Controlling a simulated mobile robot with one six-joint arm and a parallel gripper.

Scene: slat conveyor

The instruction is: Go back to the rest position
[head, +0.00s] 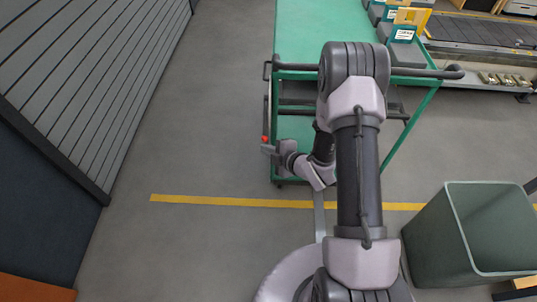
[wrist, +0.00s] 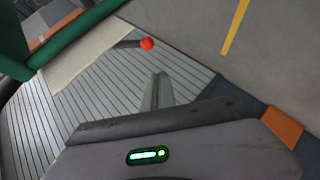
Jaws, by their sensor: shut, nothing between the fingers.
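My gripper (head: 267,149) shows in the head view at the left side of my folded arm, in front of the green cart (head: 310,45). It points left and is close to a small red knob (head: 265,138). Whether it touches the knob cannot be told from the head view. In the wrist view my gripper's fingers (wrist: 161,90) are together with nothing held between them. The red knob (wrist: 147,43) sits there on a dark rod, beyond the fingertips and apart from them.
A grey-green bin (head: 455,240) stands at the lower right. Boxes (head: 403,35) stand on the cart's right edge, beside a dark slat conveyor (head: 480,32). A slatted grey surface (head: 85,80) fills the upper left. The floor between it and the cart is clear, with a yellow line (head: 230,201).

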